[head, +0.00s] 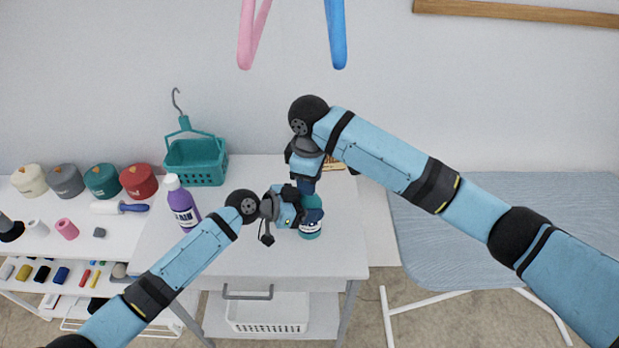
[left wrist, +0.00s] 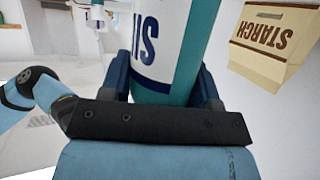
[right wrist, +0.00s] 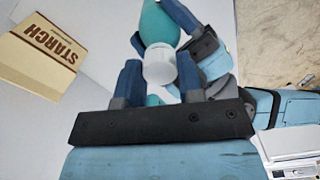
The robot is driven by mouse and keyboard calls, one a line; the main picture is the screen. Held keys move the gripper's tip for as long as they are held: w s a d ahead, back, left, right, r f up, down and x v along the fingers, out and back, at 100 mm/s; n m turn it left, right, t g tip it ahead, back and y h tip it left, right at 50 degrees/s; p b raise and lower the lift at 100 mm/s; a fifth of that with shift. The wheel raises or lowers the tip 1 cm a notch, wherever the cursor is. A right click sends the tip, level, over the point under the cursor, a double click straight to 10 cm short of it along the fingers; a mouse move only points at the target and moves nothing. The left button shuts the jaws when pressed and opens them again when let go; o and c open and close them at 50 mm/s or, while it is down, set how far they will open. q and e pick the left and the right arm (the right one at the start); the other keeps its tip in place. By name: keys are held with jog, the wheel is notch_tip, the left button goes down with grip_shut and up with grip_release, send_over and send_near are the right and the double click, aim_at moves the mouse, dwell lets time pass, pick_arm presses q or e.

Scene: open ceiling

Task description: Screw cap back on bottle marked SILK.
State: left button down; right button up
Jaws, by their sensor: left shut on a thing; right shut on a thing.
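The SILK bottle is teal with a white label and stands on the white table; in the head view only its lower part (head: 311,230) shows below my grippers. My left gripper (head: 303,214) is shut around its side, and its label (left wrist: 148,35) fills the middle of the left wrist view. My right gripper (head: 306,192) is above the bottle, shut on a white cap (right wrist: 160,65). In the right wrist view the cap lines up with the teal bottle (right wrist: 160,22). I cannot tell whether the thread is engaged. The cap is hidden in the head view.
A purple bottle (head: 183,205) stands left of my left gripper, with a teal basket (head: 196,160) behind. A STARCH box (left wrist: 270,38) is close behind the bottle. The table front (head: 260,258) is clear. An ironing board (head: 480,230) stands at right.

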dwell(0.3)
jog(key=o, duration=0.9)
jog(key=shift+r, duration=2.25)
jog(key=shift+c, duration=0.2)
